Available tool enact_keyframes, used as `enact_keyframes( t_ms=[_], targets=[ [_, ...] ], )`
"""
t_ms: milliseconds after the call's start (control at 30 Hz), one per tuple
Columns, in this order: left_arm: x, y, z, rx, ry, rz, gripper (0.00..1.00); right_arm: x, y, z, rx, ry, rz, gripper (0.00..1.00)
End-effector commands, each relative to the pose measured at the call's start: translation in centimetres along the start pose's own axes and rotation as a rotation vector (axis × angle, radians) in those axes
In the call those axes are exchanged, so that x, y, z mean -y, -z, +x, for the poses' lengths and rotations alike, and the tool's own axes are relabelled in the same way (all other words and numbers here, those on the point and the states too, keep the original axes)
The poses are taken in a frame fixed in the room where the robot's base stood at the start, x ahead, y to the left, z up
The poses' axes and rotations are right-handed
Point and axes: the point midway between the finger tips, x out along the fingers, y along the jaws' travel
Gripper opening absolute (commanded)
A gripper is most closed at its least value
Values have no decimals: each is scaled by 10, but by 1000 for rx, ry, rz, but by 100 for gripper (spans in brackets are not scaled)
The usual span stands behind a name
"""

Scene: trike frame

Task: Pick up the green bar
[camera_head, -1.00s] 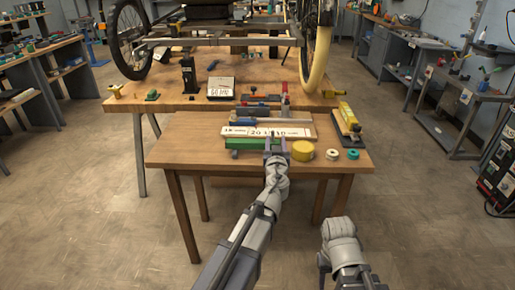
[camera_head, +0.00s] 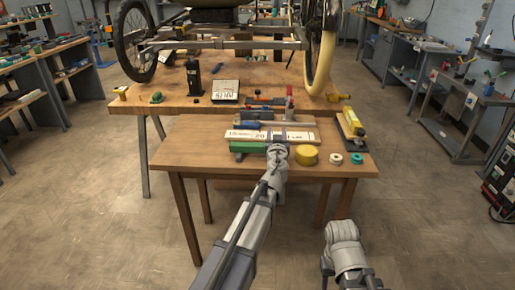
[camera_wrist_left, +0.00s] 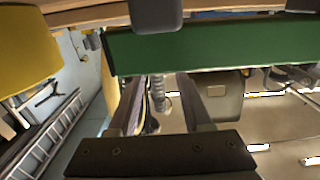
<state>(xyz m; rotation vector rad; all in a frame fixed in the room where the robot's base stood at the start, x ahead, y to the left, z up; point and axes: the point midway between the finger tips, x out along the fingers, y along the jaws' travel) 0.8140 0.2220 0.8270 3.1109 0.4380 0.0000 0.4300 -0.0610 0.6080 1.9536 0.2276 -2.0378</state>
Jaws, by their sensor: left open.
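The green bar (camera_head: 244,146) lies on the near wooden table, in front of a white lettered board. Its right end is hidden by my left gripper (camera_head: 277,140). In the left wrist view the green bar (camera_wrist_left: 215,48) crosses the top of the picture, close to the gripper's dark parts. My left gripper is open, at the right part of the bar; I cannot tell whether it touches the bar. My right arm (camera_head: 343,245) is low at the front right, and its fingers do not show.
The white board (camera_head: 300,135) lies just behind the bar. A yellow round piece (camera_head: 306,154), a white ring (camera_head: 336,159) and a teal ring (camera_head: 357,159) sit to its right. A yellow-topped tool (camera_head: 352,124) stands behind them. The table's front left (camera_head: 195,155) is clear.

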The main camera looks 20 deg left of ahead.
Motion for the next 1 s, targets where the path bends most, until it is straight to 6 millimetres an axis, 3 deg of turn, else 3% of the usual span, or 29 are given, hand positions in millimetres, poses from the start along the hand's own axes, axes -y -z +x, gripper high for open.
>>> enact_keyframes(
  t_ms=[67, 500, 1000],
  targets=[
    [0, 0, -1, 0, 0, 0, 49, 0, 0, 0, 0, 0, 0, 50],
    [0, 0, -1, 0, 0, 0, 0, 0, 0, 0, 0, 0, 0, 50],
    [0, 0, -1, 0, 0, 0, 0, 0, 0, 0, 0, 0, 0, 50]
  ],
)
